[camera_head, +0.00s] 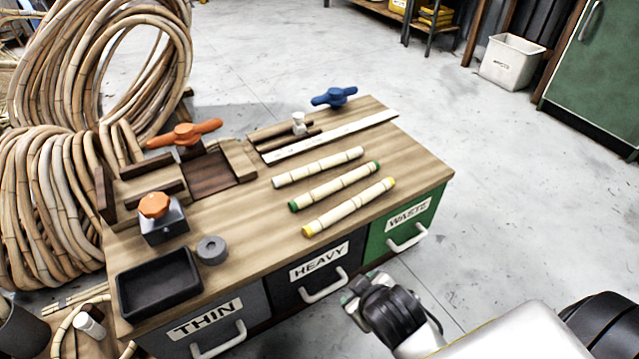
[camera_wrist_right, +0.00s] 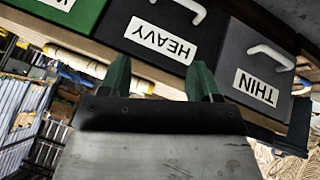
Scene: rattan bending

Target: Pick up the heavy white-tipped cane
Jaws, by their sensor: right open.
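Three pale canes lie side by side on the wooden bench top. The white-tipped cane (camera_head: 318,167) is the farthest back, with pale ends. The green-tipped cane (camera_head: 335,187) is in the middle and the yellow-tipped cane (camera_head: 349,207) is nearest the front edge. My right gripper (camera_head: 352,297) is off the bench's front side, below the top and apart from all canes. In the right wrist view its green fingers (camera_wrist_right: 160,80) are spread and empty, facing the drawer fronts. My left gripper is not in view.
The bench has drawers marked THIN (camera_head: 207,318), HEAVY (camera_head: 319,262) and WASTE (camera_head: 409,215), with protruding handles. On top are a black tray (camera_head: 158,285), a grey ring (camera_head: 212,250), an orange-knobbed block (camera_head: 163,218), a white strip (camera_head: 330,137) and a blue-handled clamp (camera_head: 334,97).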

